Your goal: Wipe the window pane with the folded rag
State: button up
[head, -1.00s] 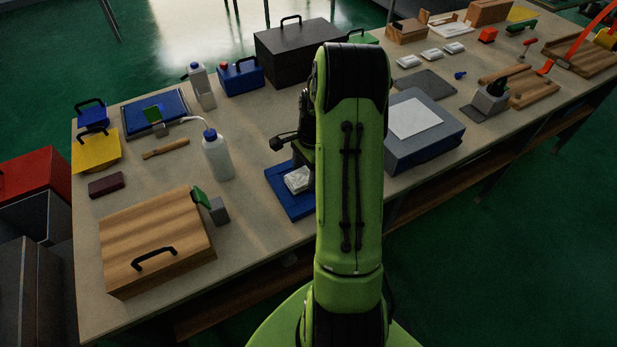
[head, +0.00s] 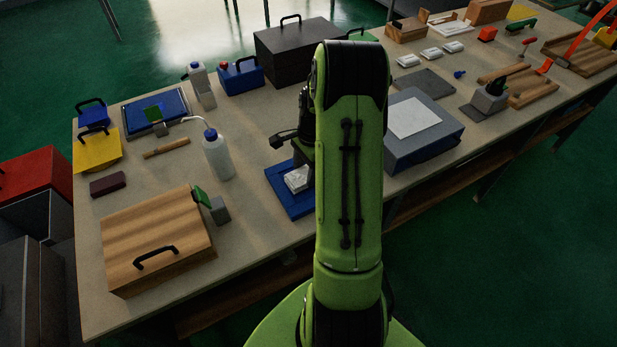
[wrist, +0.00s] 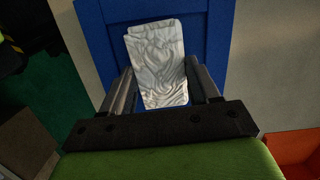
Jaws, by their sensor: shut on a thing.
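The folded rag (wrist: 157,62) is a crumpled white-grey cloth between my gripper's two fingers in the wrist view. My gripper (wrist: 160,85) is shut on it. The rag also shows in the head view (head: 297,179), just left of my arm, over a blue tray (head: 286,205). The tray is behind the rag in the wrist view (wrist: 218,40); whether they touch I cannot tell. My arm hides most of the gripper in the head view.
A white bottle (head: 217,160) and a wooden box with a black handle (head: 130,235) stand left of the tray. A grey-blue box with a pale top sheet (head: 425,140) is close right of my arm. A black case (head: 290,55) stands behind. Bare bench shows between bottle and tray.

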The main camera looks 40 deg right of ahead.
jog(key=shift+s+d+p, duration=0.15)
jog(key=shift+s+d, duration=0.05)
jog(key=shift+d, duration=0.35)
jog(key=shift+s+d+p, duration=0.15)
jog(key=shift+d, duration=0.4)
notch_tip(320, 180, up, 5)
jog(key=p, duration=0.4)
jog(key=shift+r, duration=0.1)
